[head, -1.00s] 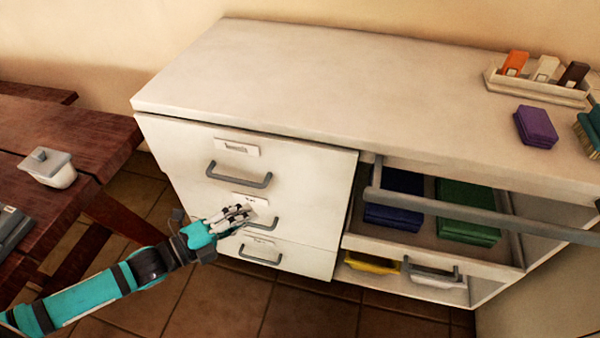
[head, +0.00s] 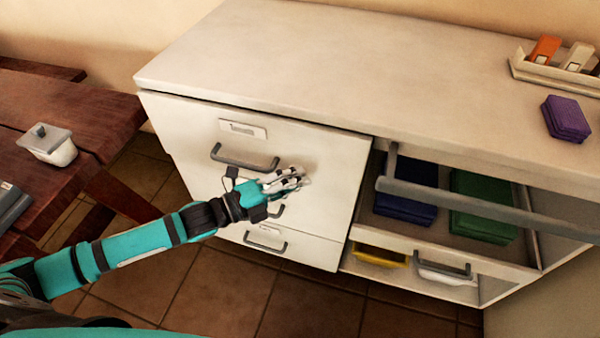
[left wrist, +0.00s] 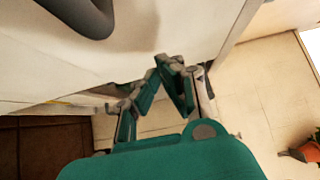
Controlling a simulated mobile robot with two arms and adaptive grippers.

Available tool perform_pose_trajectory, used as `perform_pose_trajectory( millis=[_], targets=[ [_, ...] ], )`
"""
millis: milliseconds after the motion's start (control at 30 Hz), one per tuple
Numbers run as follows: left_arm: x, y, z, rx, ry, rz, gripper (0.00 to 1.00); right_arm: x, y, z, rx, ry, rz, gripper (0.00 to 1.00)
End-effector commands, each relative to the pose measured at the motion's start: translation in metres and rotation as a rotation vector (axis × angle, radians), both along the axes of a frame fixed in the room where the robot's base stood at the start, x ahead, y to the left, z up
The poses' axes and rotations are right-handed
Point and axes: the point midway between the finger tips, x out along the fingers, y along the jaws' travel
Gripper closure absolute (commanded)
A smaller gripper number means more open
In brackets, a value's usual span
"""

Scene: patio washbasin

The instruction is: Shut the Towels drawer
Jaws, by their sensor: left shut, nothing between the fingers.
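The top left drawer front (head: 310,150) of the white cabinet carries a small label (head: 243,129) that seems to read Towels, though the print is blurred. It has a grey bar handle (head: 245,160). A thin dark line runs under the worktop above it; I cannot tell how far it stands out. My left gripper (head: 303,181) is shut and empty, in front of the white drawer fronts, below and right of that handle. It partly hides a second handle and label. In the left wrist view its fingertips (left wrist: 170,62) are close to a white front; contact is unclear. My right gripper is not in view.
At the right an open compartment holds blue packs (head: 405,195) and green packs (head: 482,205), with a grey bar (head: 470,208) across its front. A lower left drawer (head: 290,257) has its own handle.

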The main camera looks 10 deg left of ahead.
Motion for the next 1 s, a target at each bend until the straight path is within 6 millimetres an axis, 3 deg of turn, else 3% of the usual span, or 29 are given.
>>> perform_pose_trajectory(
  millis=[200, 633, 800, 1000],
  targets=[
    [0.019, -0.002, 0.000, -0.002, -0.001, -0.001, 1.00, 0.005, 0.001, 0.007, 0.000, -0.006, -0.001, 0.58],
    [0.023, -0.002, 0.000, -0.001, 0.000, -0.001, 1.00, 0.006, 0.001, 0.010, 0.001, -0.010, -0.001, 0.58],
    [0.040, -0.003, 0.000, 0.000, -0.004, 0.000, 1.00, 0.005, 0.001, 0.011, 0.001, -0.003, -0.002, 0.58],
    [0.043, -0.003, 0.000, 0.000, 0.001, 0.002, 1.00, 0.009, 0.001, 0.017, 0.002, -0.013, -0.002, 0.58]
  ],
)
